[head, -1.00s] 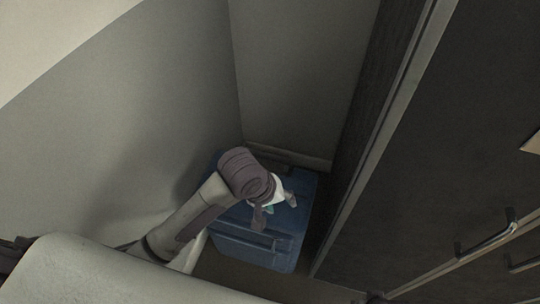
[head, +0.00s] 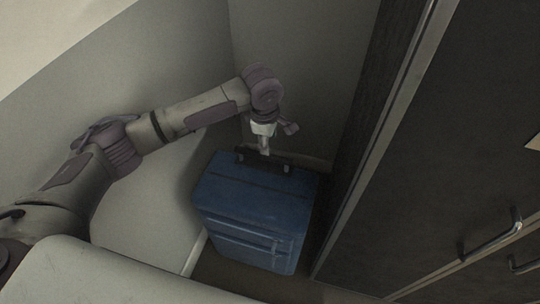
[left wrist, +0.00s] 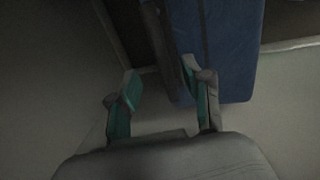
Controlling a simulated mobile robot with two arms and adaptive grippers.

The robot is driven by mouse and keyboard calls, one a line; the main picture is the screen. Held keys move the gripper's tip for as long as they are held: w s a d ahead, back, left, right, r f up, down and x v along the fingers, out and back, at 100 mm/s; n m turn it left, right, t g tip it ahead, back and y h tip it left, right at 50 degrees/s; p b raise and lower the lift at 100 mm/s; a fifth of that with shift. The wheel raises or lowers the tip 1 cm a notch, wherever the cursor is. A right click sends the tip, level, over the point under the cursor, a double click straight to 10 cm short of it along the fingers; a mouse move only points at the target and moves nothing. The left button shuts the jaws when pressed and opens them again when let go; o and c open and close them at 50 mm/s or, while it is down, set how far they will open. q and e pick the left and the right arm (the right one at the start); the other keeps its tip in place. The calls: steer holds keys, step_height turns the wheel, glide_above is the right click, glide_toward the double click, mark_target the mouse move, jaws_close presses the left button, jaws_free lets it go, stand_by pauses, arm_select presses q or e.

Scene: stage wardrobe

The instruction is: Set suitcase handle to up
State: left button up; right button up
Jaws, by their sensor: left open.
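A blue suitcase (head: 250,205) stands on the floor in the corner. A dark bar with grey ends (head: 277,161) runs along its far top edge; I cannot tell whether this is the handle or how far it is raised. My left gripper (head: 278,140) is over that far edge, close to the bar, open and with nothing seen held. In the left wrist view its two green-padded fingers (left wrist: 160,75) are spread. The suitcase (left wrist: 232,45) there lies beyond and beside the right finger, with a darker strip of it between the fingertips. My right gripper is not seen.
Grey walls (head: 300,60) close in behind and left of the suitcase. A dark cabinet (head: 430,160) with metal handles (head: 490,240) stands to the right. A narrow strip of floor (head: 225,270) shows in front of the suitcase.

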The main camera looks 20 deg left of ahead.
mark_target(270, 156)
arm_select(q)
steer(key=f, duration=0.2)
steer(key=w+f+b, duration=0.1)
steer(key=f, duration=0.4)
steer(key=shift+w+f+b, duration=0.25)
steer(key=shift+f+b, duration=0.05)
steer(key=shift+f, duration=0.1)
steer(key=shift+w+f, duration=0.15)
steer(key=shift+f, duration=0.3)
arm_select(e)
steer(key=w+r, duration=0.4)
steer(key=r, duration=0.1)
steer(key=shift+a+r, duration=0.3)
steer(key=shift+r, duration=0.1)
arm_select(q)
jaws_close()
